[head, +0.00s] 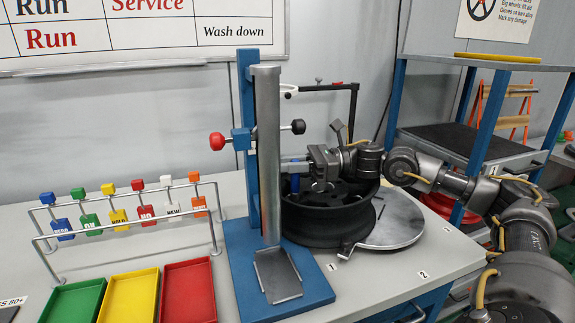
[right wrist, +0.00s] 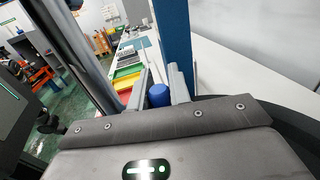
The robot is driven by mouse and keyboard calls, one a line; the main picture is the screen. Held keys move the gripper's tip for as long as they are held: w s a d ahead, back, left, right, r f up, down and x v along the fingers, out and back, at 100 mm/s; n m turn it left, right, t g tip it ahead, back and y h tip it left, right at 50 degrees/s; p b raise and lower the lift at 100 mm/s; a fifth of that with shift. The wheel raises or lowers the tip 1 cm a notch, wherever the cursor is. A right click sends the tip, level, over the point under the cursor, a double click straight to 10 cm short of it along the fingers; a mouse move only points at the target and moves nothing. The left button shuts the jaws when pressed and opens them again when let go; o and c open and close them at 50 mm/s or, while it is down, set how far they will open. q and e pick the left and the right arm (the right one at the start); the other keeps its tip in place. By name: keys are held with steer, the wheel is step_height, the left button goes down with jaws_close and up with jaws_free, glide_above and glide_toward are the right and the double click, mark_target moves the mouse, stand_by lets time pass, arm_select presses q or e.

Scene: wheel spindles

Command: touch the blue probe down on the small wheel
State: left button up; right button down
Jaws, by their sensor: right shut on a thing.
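A dark wheel (head: 318,228) lies flat beside the label 1 on the bench; its hollow top faces up. It is the only wheel I can make out, and I cannot tell its size class. My right gripper (head: 295,166) reaches in from the right over the wheel. It is shut on the blue probe (head: 295,184), which hangs upright below the fingers at the wheel's left inner side. The probe's blue end also shows between the fingers in the right wrist view (right wrist: 159,96). The probe's lower tip is hidden, so contact with the wheel cannot be told. My left gripper is out of view.
A blue stand with a grey post (head: 267,150) and red knob (head: 217,141) rises just left of the wheel. A bare silver disc (head: 395,222) lies by label 2. Coloured trays (head: 130,298) and a tag rack (head: 128,234) stand left. A black bracket (head: 353,105) stands behind.

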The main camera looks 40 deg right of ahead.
steer(key=shift+f+b, duration=0.2)
steer(key=shift+b, duration=0.15)
stand_by(1.2)
step_height(320, 180, up, 7)
steer(key=p, duration=0.4)
steer(key=shift+r, duration=0.15)
stand_by(0.4)
